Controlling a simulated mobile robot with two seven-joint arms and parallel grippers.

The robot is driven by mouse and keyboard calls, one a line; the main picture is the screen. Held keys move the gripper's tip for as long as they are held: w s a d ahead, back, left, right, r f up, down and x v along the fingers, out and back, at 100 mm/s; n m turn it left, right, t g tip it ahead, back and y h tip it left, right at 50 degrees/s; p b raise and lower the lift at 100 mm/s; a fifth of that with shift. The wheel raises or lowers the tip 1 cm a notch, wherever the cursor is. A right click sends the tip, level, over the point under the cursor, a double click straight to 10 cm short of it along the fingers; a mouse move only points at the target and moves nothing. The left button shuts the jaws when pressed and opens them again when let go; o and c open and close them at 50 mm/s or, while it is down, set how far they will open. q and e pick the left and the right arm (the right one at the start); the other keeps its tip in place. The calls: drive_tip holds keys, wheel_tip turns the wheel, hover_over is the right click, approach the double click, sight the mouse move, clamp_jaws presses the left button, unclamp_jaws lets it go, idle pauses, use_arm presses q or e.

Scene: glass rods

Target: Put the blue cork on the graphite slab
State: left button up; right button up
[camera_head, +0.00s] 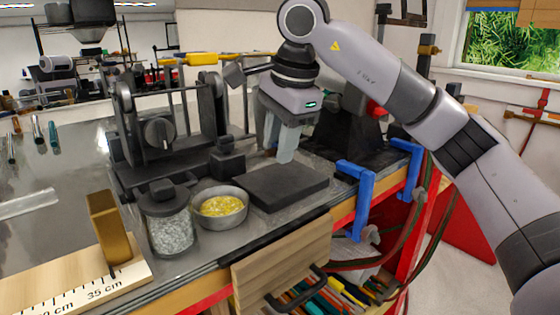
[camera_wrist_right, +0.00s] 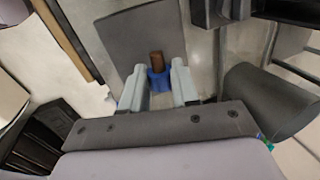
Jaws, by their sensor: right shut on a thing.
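The graphite slab (camera_head: 290,188) is a flat dark grey block lying on the bench near its front edge. It also shows in the wrist view (camera_wrist_right: 125,38). My right gripper (camera_head: 280,152) hangs just above the slab's far edge, fingers pointing down. In the wrist view its fingers (camera_wrist_right: 160,85) are shut on the blue cork (camera_wrist_right: 159,80), a small blue piece with a brown part extending from it. The slab lies beyond the cork in that view; whether they touch cannot be told. The cork is not discernible in the head view. My left gripper is out of view.
A metal bowl of yellow bits (camera_head: 220,208) and a glass jar of clear pieces (camera_head: 168,228) stand left of the slab. A dark machine (camera_head: 165,130) stands behind them. Blue clamps (camera_head: 360,195) are at the bench edge, right. An open drawer (camera_head: 285,260) is below.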

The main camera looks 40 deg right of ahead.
wheel_tip(320, 180, down, 3)
drive_tip(key=shift+f, duration=0.1)
